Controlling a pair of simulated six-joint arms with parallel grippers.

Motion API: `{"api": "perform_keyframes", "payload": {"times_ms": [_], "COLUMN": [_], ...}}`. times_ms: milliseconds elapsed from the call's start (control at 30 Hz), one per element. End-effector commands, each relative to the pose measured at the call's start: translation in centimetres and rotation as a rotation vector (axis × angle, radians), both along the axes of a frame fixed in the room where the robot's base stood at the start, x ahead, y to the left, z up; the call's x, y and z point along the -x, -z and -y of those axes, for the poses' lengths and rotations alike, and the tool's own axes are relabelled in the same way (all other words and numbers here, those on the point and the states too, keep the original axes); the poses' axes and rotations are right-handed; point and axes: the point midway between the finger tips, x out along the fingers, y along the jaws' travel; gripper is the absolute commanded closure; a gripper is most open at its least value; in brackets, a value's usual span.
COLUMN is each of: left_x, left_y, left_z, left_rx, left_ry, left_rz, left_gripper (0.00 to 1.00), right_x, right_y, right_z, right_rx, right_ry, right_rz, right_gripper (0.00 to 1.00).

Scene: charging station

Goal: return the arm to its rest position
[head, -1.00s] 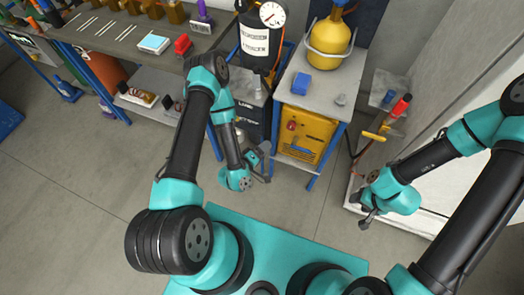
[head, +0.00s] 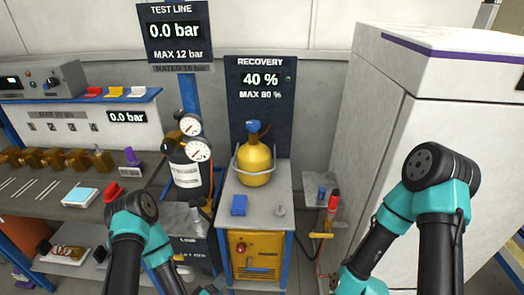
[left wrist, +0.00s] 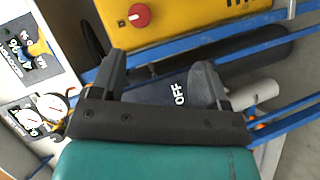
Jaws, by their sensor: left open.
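My left arm (head: 135,225) comes up from the bottom left in the head view, bent at the elbow, with its wrist cut by the bottom edge. My left gripper (left wrist: 160,75) shows in the left wrist view, its two dark fingers apart with nothing held between them. A dark surface marked OFF lies behind the fingers. My right arm (head: 430,190) is bent at the elbow in front of the white cabinet. Its teal wrist (head: 357,284) reaches the bottom edge, and the right fingers are hidden below the frame.
A grey stand (head: 260,204) holds a yellow cylinder (head: 255,165) and a blue block (head: 239,205). A yellow machine (head: 253,255) sits beneath. The workbench (head: 30,205) is at left, gauges (head: 198,150) beside it. The white cabinet (head: 450,110) bounds the right.

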Motion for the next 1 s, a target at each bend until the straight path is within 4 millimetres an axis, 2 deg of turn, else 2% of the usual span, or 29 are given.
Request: {"api": "perform_keyframes", "payload": {"times_ms": [233, 500, 800, 1000], "left_x": [0.5, 3.1, 7.4, 8.8], "left_y": [0.5, -0.2, -3.0, -4.0], "left_z": [-1.2, -3.2, -4.6, -4.7], "left_rx": [-0.286, -0.509, -0.610, -0.613], "left_ry": [0.161, 0.335, 0.523, 0.577], "left_rz": [-0.191, -0.435, -0.692, -0.759], "left_gripper": [0.31, 0.31, 0.31, 0.31], "right_x": [0.0, 0.0, 0.0, 0.0], "right_y": [0.0, 0.0, 0.0, 0.0], "right_z": [0.0, 0.0, 0.0, 0.0], "right_rx": [0.000, 0.000, 0.000, 0.000], "right_ry": [0.000, 0.000, 0.000, 0.000], "right_rz": [0.000, 0.000, 0.000, 0.000], "right_gripper": [0.51, 0.51, 0.51, 0.51]}}
